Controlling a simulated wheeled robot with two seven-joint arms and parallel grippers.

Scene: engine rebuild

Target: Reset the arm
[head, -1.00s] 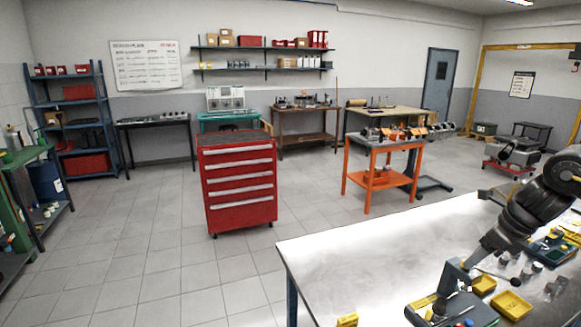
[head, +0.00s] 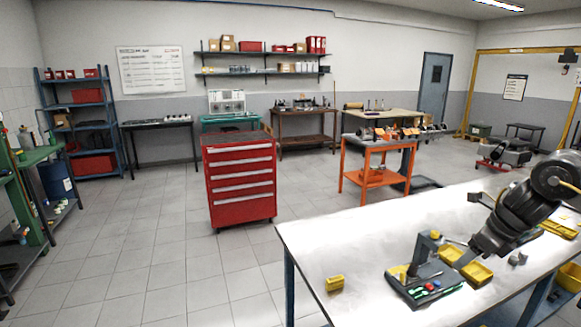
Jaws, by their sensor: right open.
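My right arm comes in from the right edge, a black and dark grey arm bent down over the white workbench (head: 350,235). My right gripper (head: 438,262) is at its lower end, open, over or beside a dark tray of small tools (head: 440,291). I cannot tell whether it touches the tray. No object shows between its jaws. My left arm and gripper are out of view.
A small yellow block (head: 334,283) lies near the bench's front left. A red tool cabinet (head: 240,188) and an orange cart (head: 374,178) stand beyond the bench. Shelving (head: 80,110) is at the back left.

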